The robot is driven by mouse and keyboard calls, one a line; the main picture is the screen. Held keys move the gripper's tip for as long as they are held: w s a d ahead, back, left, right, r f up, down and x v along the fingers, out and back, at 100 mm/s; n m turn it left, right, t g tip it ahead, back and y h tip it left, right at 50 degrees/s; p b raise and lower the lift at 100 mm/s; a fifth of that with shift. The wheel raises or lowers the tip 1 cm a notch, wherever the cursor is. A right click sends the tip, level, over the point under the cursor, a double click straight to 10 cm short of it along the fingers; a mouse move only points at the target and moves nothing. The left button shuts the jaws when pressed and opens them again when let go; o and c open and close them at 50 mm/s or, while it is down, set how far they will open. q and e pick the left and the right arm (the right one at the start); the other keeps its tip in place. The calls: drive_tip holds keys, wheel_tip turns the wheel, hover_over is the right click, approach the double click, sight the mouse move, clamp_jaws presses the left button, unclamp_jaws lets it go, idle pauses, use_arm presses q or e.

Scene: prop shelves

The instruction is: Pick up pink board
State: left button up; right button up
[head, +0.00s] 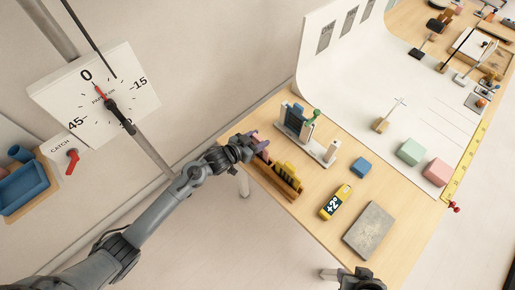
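My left gripper (248,146) is at the left edge of the wooden table, at the far end of a small wooden rack (277,183). A small pinkish-purple piece (262,155) shows right at its fingertips; it may be the pink board. The gripper partly hides it, and I cannot tell whether the fingers are closed on it. The rack also holds dark brown and yellow upright pieces (291,170). A pink block (437,172) sits on the white sheet at the right. A dark part of my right arm shows at the bottom edge; its fingertips cannot be made out.
A white stand with dark and green parts (298,122) is close beside my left gripper. A blue block (361,167), a yellow labelled device (336,202) and a grey slab (369,230) lie on the table. A green block (411,152) sits on the white sheet (365,85).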

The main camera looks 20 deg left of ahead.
use_arm(q)
drive_tip(key=c, duration=0.5)
drive_tip(key=shift+c, duration=0.2)
